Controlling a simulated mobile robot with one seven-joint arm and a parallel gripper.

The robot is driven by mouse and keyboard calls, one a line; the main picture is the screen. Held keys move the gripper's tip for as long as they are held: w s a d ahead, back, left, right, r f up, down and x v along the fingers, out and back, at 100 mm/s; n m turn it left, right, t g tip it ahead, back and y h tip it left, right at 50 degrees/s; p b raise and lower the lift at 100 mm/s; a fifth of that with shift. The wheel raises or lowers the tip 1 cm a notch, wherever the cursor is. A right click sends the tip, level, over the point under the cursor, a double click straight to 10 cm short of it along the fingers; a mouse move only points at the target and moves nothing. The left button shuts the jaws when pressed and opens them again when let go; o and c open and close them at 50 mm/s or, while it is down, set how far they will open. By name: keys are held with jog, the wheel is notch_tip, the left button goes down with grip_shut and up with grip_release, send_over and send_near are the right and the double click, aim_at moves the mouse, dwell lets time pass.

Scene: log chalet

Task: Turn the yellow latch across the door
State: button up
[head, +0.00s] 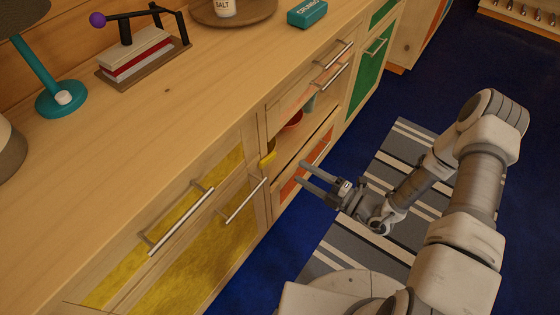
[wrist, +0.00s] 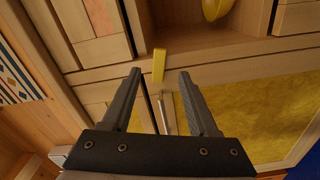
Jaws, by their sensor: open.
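The yellow latch (head: 267,159) is a small bar on the cabinet's wooden frame, beside the upper corner of the yellow door (head: 190,262). In the wrist view the latch (wrist: 159,66) stands upright in the picture on the frame strip between an open compartment and the yellow door (wrist: 262,115). My gripper (head: 300,172) is open and empty, out in front of the cabinet to the right of the latch. In the wrist view the latch lies beyond and between the fingertips (wrist: 160,76), apparently apart from them.
A bar handle (head: 245,200) runs along the yellow door; a drawer handle (head: 181,221) is above it. An open compartment holds a red bowl (head: 293,121); a yellow bowl (wrist: 214,8) shows in the wrist view. The striped rug (head: 330,243) and blue floor lie clear.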

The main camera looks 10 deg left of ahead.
aim_at(274, 156)
jog(key=b+x, duration=0.1)
jog(key=x, duration=0.8)
jog(key=shift+b, duration=0.35)
jog(key=shift+d, duration=0.1)
grip_shut()
